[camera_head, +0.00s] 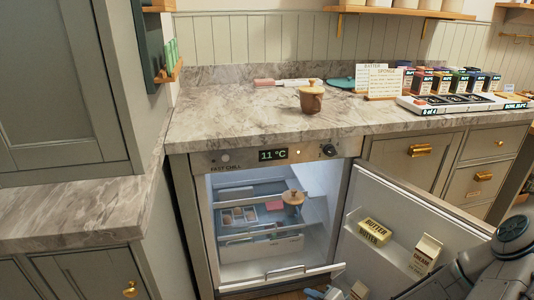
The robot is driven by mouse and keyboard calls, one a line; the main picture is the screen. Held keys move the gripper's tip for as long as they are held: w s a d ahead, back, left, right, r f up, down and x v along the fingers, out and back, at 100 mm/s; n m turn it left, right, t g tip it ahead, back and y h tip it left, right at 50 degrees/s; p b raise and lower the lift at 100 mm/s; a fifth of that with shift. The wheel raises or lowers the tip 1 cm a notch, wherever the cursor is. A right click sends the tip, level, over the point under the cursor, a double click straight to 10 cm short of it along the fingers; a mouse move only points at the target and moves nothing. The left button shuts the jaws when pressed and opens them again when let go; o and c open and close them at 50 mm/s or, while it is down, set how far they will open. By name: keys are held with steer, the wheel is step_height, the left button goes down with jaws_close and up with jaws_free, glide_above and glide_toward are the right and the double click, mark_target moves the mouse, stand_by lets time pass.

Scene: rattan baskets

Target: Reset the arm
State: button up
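My arm (488,272) reaches in from the lower right corner, in front of the open fridge door (408,212). Its end runs out of the bottom of the picture, and I cannot make out my gripper's fingers. The small fridge (208,246) under the counter stands open, its display reading 11 °C. A butter pack (374,232) and a cream carton (426,253) stand on the door shelf.
The marble counter (220,120) carries a brown lidded pot (311,99), recipe cards (384,82) and a white tray (450,104) near several coloured boxes. A grey cabinet (55,90) stands at left. A light blue piece (322,293) at the bottom edge is unclear.

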steer(key=s+d+r+n+g+h+p, duration=0.2)
steer(key=d+r+n+g+h+p, duration=0.3)
steer(key=r, duration=0.6)
steer(key=s+d+r+n+g+h+p, duration=0.1)
steer(key=d+r+n+h+p, duration=0.2)
steer(key=r+p, duration=0.5)
steer(key=s+a+r+p, duration=0.2)
steer(key=s+r, duration=0.2)
steer(key=r, duration=0.5)
steer(key=s+a+r+p, duration=0.2)
steer(key=s+r+p, duration=0.1)
steer(key=r, duration=0.6)
steer(key=s+a+r+g+p, duration=0.1)
steer(key=s+a+r+p, duration=0.1)
steer(key=r, duration=0.8)
steer(key=s+a, duration=0.1)
steer(key=s, duration=0.1)
steer(key=shift+s+n, duration=0.3)
steer(key=shift+n, duration=0.1)
